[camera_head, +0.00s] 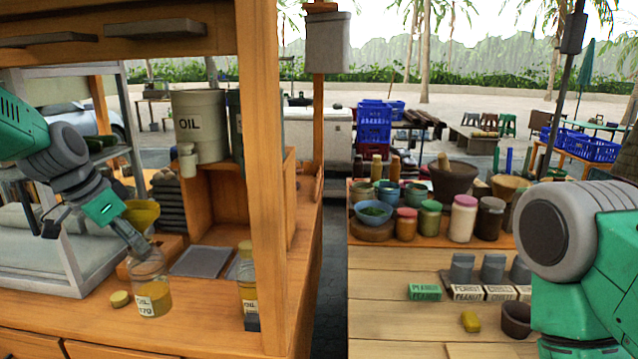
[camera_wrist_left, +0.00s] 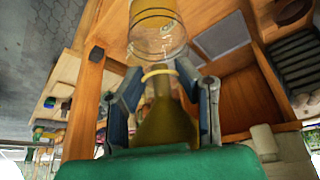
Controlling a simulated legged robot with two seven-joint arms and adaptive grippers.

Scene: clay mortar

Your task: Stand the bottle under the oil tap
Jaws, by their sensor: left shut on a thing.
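A clear glass bottle (camera_head: 152,290) with yellow oil and a white label is upright at the front of the wooden counter. It also shows in the left wrist view (camera_wrist_left: 157,35). My right gripper is out of view.
A flat grey tray (camera_head: 200,261) lies on the counter right of the bottle. A yellow lid (camera_head: 119,299) lies left of it. A second oil bottle (camera_head: 247,285) stands near the wooden post (camera_head: 264,180). Jars and bowls fill the right table's back.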

